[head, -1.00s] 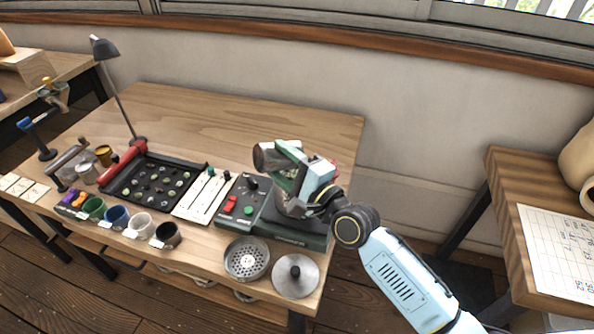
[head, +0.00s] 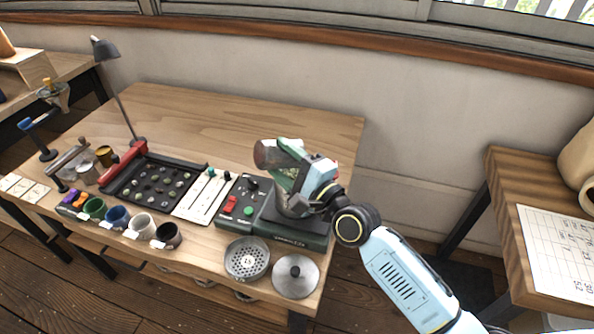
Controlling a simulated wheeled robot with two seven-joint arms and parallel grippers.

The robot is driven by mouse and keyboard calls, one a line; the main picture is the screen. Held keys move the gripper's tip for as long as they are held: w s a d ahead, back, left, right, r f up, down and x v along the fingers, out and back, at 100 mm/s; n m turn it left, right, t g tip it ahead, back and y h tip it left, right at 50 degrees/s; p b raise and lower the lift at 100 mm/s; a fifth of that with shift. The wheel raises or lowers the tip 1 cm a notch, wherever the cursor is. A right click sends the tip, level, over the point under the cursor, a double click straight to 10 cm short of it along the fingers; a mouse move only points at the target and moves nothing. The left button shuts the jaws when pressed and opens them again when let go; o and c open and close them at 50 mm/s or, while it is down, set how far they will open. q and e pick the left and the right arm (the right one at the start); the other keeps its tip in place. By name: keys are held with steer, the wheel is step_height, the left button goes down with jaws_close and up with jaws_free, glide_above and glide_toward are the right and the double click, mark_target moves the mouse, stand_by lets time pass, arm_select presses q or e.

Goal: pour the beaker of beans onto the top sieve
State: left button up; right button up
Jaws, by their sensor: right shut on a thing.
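My right gripper (head: 287,161) is shut on a glass beaker (head: 265,154) with something brownish in or behind its glass. The beaker is tipped far over on its side, its far end pointing left. It is held above the sieve stack (head: 291,207), which stands on the dark green shaker base (head: 303,232). My gripper and wrist hide much of the stack, including most of its top sieve. I cannot tell whether beans are falling or lie on the sieve. My left gripper is out of view.
A perforated round dish (head: 247,259) and a metal lid with a black knob (head: 296,276) lie at the table's front edge. Left are a control box (head: 240,205), a slider panel (head: 203,194), a black tray (head: 152,180) and several small cups. The table's back is clear.

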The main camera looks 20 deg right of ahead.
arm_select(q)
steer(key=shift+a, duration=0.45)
arm_select(e)
steer(key=shift+r, duration=0.1)
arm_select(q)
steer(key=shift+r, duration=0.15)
arm_select(e)
steer(key=shift+d+r+m, duration=0.1)
steer(key=shift+r+m, duration=0.1)
steer(key=shift+m, duration=0.1)
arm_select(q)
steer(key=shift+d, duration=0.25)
arm_select(e)
steer(key=shift+r, duration=0.1)
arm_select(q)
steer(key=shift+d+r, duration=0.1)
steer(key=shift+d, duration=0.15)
arm_select(e)
steer(key=shift+d+r, duration=0.1)
steer(key=shift+r, duration=0.05)
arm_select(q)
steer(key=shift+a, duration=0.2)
arm_select(e)
steer(key=shift+w+d+r+m, duration=0.1)
steer(key=shift+d+r+m, duration=0.05)
steer(key=shift+m, duration=0.55)
